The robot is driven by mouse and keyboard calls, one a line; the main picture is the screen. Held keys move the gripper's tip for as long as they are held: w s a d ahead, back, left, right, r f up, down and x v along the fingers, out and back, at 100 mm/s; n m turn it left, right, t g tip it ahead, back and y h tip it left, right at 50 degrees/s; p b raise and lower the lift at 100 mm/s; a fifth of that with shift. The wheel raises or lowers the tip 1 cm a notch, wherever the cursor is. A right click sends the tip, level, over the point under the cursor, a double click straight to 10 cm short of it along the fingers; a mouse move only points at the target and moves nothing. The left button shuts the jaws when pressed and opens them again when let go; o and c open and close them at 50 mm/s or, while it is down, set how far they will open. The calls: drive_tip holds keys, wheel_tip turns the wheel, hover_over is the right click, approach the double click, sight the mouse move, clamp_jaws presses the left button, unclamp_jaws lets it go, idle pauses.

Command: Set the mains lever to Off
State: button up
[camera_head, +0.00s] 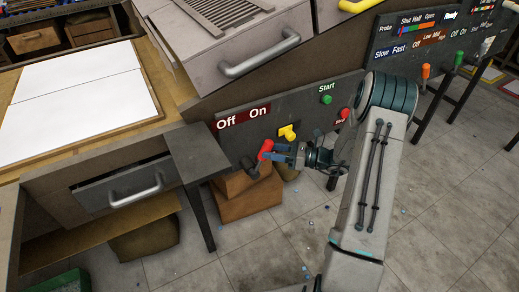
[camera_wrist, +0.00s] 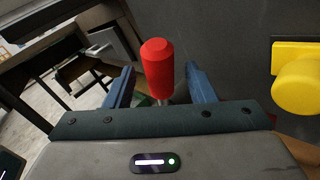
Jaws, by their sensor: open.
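The mains lever has a red handle (camera_head: 265,150) below the white-on-red "Off On" label (camera_head: 243,117) on a dark panel. Off is on the left of the label and On on the right. The handle leans out from the panel; I cannot tell which setting it is at. In the wrist view the red handle (camera_wrist: 158,68) stands upright between the two blue fingers of my gripper (camera_wrist: 158,90). The gripper is open, with a gap on each side of the handle. In the head view my gripper (camera_head: 275,153) is at the handle from the right.
A yellow knob (camera_head: 287,132) is close to the right of the lever and also shows in the wrist view (camera_wrist: 298,85). A green Start button (camera_head: 327,99) and a red button (camera_head: 345,114) are further right. Cardboard boxes (camera_head: 248,200) stand below the panel. A drawer (camera_head: 125,193) is at left.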

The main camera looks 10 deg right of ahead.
drive_tip(key=shift+x, duration=2.35)
clamp_jaws()
